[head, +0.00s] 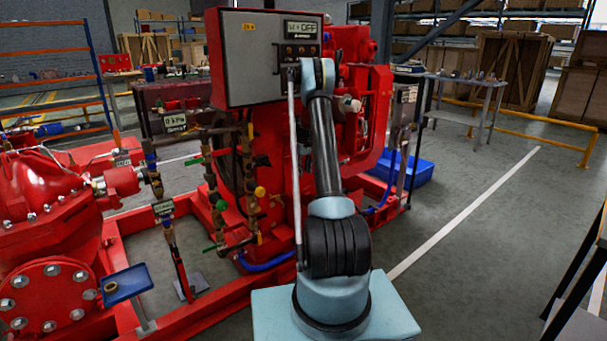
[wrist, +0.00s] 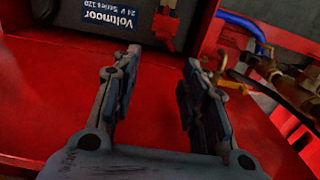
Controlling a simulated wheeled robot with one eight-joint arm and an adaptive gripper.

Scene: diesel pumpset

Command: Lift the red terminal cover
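My gripper (wrist: 162,62) is open in the wrist view, its two dark fingers apart with nothing between them. Beyond the fingertips is a dark battery (wrist: 70,22) with a blue "Voltmoor 24 V Series 120" label. In the head view my gripper is hidden behind the arm and machine.
A red metal surface (wrist: 40,110) lies under the battery and fingers. A blue hose (wrist: 243,24) and brass fittings (wrist: 262,72) are at the right. In the head view, a grey control panel (head: 262,58) and red engine (head: 365,120) stand near my arm. The floor (head: 470,220) at right is clear.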

